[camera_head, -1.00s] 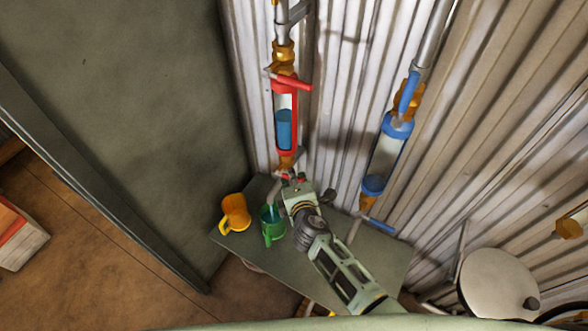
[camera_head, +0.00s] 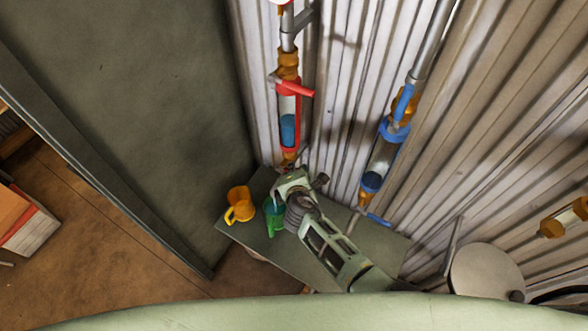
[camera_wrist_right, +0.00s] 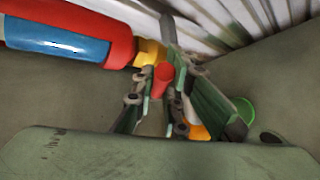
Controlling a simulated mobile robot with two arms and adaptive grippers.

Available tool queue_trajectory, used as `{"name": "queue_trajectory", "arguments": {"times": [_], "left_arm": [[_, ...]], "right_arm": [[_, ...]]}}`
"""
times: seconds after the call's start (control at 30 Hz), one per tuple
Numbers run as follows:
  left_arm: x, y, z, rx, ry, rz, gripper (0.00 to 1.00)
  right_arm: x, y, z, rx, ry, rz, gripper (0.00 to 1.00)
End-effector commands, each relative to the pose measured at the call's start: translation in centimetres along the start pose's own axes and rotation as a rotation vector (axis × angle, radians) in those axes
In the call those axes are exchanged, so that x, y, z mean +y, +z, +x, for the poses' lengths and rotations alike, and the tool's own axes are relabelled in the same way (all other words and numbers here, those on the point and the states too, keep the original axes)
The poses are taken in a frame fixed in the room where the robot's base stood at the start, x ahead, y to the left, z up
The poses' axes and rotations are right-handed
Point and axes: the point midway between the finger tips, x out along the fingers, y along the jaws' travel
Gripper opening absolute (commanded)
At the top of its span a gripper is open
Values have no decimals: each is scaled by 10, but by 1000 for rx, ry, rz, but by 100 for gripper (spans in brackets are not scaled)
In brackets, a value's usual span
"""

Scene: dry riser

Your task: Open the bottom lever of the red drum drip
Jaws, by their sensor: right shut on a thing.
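The red drum drip (camera_head: 290,125) hangs upright on the corrugated wall, with blue liquid in its clear body. Its red top lever (camera_head: 294,88) sticks out to the right. My right gripper (camera_wrist_right: 165,88) is shut on the red bottom lever (camera_wrist_right: 162,77), which shows between its fingers just beside the brass valve (camera_wrist_right: 149,53). The drum also shows at the left of the wrist view (camera_wrist_right: 60,40). In the head view my right gripper (camera_head: 290,179) covers most of the bottom lever. My left gripper is not in view.
A green mug (camera_head: 274,220) stands on the small table (camera_head: 260,245) under the drum's outlet, beside my gripper. An orange mug (camera_head: 239,204) is left of it. A blue drum drip (camera_head: 381,160) hangs to the right. A dark green panel stands at the left.

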Motion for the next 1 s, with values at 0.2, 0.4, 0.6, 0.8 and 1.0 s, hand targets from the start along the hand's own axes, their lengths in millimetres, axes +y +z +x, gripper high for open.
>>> {"name": "queue_trajectory", "arguments": {"times": [0.2,0.4,0.6,0.8,1.0], "left_arm": [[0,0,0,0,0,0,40],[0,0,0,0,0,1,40],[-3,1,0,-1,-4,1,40],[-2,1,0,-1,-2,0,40],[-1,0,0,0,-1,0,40]], "right_arm": [[6,1,0,0,10,3,23],[3,0,0,0,6,2,32],[2,0,0,0,4,2,32],[1,0,-11,1,4,3,32],[1,0,-37,1,4,4,32]]}}
